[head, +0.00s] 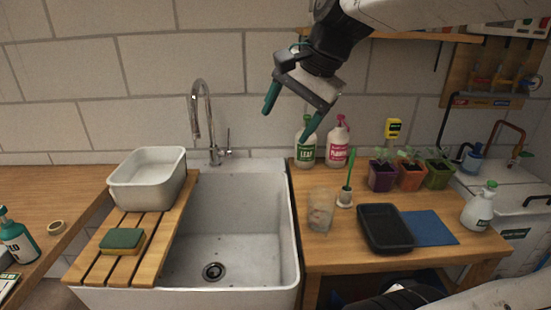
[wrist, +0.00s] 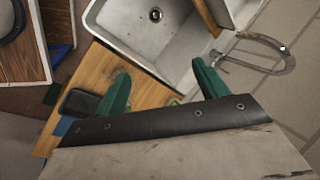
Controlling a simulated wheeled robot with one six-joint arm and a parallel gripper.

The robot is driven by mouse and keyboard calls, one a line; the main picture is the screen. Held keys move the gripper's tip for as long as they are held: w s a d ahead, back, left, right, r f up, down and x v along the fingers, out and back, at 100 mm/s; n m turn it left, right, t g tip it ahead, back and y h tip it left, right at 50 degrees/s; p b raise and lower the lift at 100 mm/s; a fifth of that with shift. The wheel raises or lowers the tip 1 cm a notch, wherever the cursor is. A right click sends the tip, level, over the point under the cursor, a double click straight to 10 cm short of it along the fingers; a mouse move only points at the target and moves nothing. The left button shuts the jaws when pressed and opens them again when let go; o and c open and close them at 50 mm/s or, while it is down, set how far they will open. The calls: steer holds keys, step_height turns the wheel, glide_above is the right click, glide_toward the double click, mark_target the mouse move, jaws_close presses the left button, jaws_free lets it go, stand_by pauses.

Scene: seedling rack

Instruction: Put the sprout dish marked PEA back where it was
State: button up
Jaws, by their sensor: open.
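I cannot make out a dish marked PEA in either view. My gripper (head: 285,126) is open and empty, high in front of the tiled wall in the head view. In the wrist view its two green fingers (wrist: 158,77) are spread, with nothing between them but the counter and sink below. A black tray (head: 386,230) lies on the right wooden counter, beside a flat blue mat (head: 432,227). The black tray also shows at the left of the wrist view (wrist: 78,103), partly behind a finger.
A white sink (head: 225,230) with a tap (head: 209,120) is in the middle. A slatted board (head: 165,228) bears a white basin (head: 148,182) and sponge (head: 122,240). Bottles (head: 305,150), a glass (head: 320,212) and several potted seedlings (head: 410,177) stand on the right counter (head: 345,250).

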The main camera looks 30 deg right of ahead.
steer(key=s+a+f+n+g+h, duration=0.2)
steer(key=s+a+f+n, duration=0.3)
steer(key=s+f+n, duration=0.7)
steer(key=shift+s+n+g, duration=0.5)
steer(key=shift+s+g, duration=0.3)
steer(key=shift+s, duration=0.35)
